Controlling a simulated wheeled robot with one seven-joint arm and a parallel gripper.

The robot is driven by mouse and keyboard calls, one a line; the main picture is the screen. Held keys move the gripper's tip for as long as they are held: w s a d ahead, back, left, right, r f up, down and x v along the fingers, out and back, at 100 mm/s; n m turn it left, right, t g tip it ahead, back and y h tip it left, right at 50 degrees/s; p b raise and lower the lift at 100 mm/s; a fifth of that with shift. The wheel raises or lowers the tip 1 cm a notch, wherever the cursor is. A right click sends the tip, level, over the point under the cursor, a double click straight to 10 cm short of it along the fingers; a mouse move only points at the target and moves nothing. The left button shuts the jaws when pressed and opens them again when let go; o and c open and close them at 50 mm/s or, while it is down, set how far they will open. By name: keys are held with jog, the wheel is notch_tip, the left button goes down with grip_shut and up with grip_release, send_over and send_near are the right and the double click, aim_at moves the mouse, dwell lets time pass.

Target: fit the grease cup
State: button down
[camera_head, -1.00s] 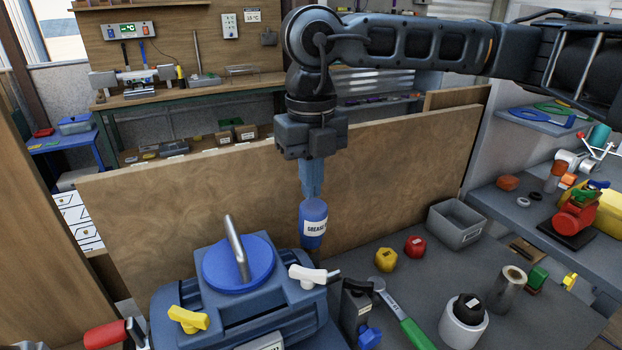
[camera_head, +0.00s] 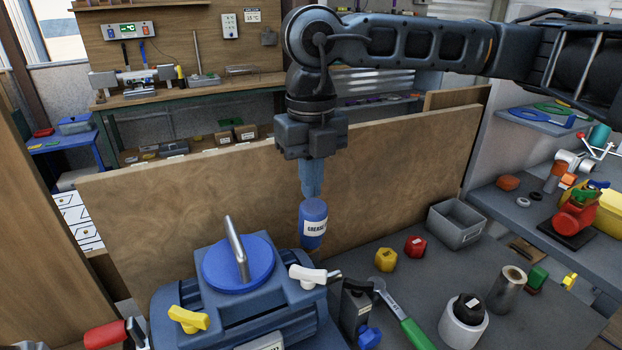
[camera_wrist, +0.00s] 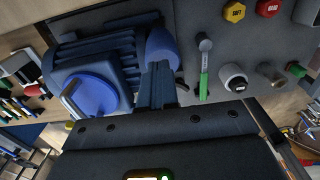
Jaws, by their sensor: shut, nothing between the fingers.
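The grease cup (camera_head: 313,228) is a blue, upright cylinder with a white label. It is beside the back right of the blue machine (camera_head: 172,305), and what supports its lower end is hidden. My gripper (camera_head: 312,190) points straight down with its fingers shut and empty. The fingertips are right at the top of the cup; I cannot tell whether they touch it. In the wrist view the cup (camera_wrist: 161,44) shows just beyond the fingertips (camera_wrist: 158,68).
The machine carries a blue round cover with a grey handle (camera_head: 238,262), a white lever (camera_head: 312,275) and a yellow lever (camera_head: 188,319). A green-handled tool (camera_head: 412,330), yellow and red knobs (camera_head: 385,260), a white cup (camera_head: 463,325) and a grey bin (camera_head: 455,226) are to the right. A wooden panel (camera_head: 400,160) stands behind.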

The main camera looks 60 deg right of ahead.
jog(key=shift+r, duration=0.1)
jog(key=shift+r+p, duration=0.65)
jog(key=shift+r, duration=2.25)
